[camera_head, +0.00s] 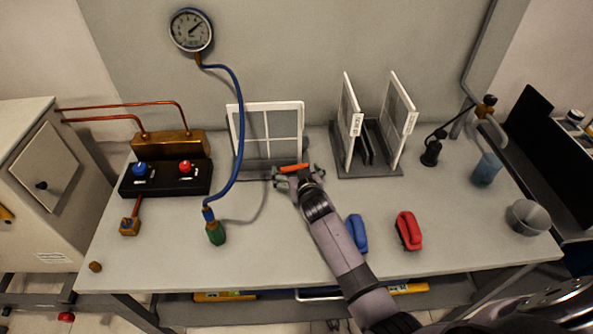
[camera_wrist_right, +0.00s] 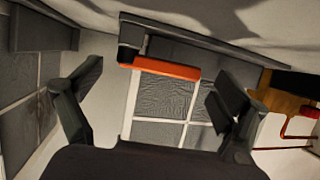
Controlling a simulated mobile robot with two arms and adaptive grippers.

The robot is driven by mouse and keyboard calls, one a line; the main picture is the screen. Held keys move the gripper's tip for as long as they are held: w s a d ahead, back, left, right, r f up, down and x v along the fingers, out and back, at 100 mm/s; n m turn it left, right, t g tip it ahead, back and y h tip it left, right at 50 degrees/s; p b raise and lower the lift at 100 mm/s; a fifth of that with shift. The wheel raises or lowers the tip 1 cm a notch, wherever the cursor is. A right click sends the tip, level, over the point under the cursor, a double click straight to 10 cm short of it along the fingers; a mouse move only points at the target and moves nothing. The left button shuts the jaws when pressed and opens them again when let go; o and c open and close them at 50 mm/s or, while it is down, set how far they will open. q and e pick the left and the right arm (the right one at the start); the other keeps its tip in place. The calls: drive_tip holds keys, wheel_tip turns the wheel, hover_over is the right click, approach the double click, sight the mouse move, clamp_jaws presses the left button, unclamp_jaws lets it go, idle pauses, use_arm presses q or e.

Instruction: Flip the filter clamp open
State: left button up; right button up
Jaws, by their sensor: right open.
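The filter clamp shows as an orange bar (camera_head: 293,168) at the foot of a white-framed filter panel (camera_head: 267,105) that stands upright at the back of the bench. In the right wrist view the orange bar (camera_wrist_right: 165,69) lies across the panel's grid (camera_wrist_right: 160,133), with a dark hinge block at its left end. My right gripper (camera_head: 298,175) is open, just in front of the panel. Its two fingers (camera_wrist_right: 158,88) stand apart on either side of the bar, and nothing is held. I cannot tell whether a finger touches the bar. My left gripper is not visible.
Two more framed panels (camera_head: 398,105) stand in a dark rack to the right. A gauge (camera_head: 191,31) with a blue hose and green-ended connector (camera_head: 215,232) is to the left. Blue (camera_head: 357,233) and red (camera_head: 408,231) handled objects lie near my right arm. The front left bench is mostly clear.

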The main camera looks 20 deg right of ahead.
drive_tip(key=shift+c, duration=0.4)
drive_tip(key=c, duration=1.6)
